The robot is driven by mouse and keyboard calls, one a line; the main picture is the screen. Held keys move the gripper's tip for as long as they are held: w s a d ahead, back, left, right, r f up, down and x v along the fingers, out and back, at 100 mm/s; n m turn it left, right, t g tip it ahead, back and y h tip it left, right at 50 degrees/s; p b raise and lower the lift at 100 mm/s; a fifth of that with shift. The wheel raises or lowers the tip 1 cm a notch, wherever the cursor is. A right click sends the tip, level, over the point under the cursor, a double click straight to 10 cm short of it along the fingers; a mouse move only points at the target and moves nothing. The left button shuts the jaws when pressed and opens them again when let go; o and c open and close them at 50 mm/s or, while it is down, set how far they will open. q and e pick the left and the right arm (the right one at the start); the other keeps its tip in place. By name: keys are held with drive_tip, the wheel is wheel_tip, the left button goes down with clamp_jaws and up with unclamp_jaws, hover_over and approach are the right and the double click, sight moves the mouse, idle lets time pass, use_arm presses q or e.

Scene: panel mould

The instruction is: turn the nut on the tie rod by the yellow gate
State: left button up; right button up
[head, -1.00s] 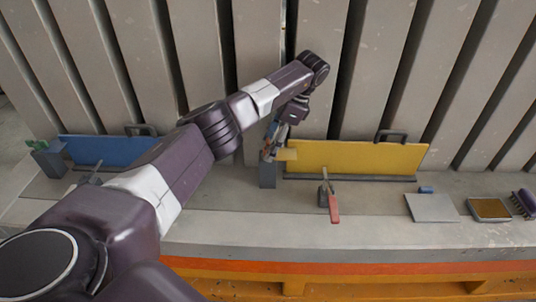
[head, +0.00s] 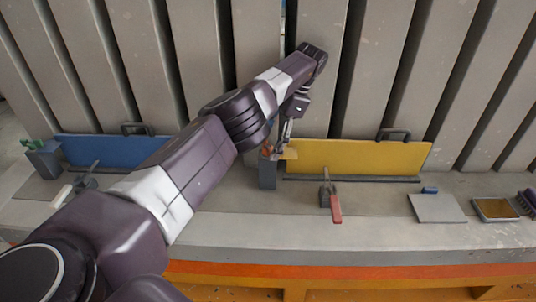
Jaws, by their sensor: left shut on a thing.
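The yellow gate (head: 360,157) stands upright on the ledge, right of centre. At its left end is a grey post (head: 267,176), with a small orange nut (head: 266,150) at its top. My left gripper (head: 277,151) reaches down from above, at the top of this post, and is shut on the nut. The fingers and the gate's edge hide much of the nut and the tie rod. My right gripper is not in view.
A toggle clamp with a red handle (head: 336,208) stands in front of the yellow gate. A grey plate (head: 437,208), a shallow tray (head: 480,217) and a brush (head: 528,200) lie to the right. A blue gate (head: 105,150) stands at left. Ribbed panels rise behind.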

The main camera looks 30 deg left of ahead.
sight(269, 146)
use_arm(q)
drive_tip(key=o, duration=1.9)
drive_tip(key=shift+s+r, duration=0.1)
drive_tip(key=shift+r, duration=0.25)
drive_tip(key=shift+a, duration=0.1)
wheel_tip(269, 146, up, 6)
drive_tip(key=shift+s+r, duration=0.1)
drive_tip(key=shift+r, duration=0.05)
drive_tip(key=shift+d+r, duration=0.15)
drive_tip(key=shift+r, duration=0.7)
drive_tip(key=shift+d+r, duration=0.15)
drive_tip(key=shift+r, duration=0.7)
drive_tip(key=shift+c, duration=0.5)
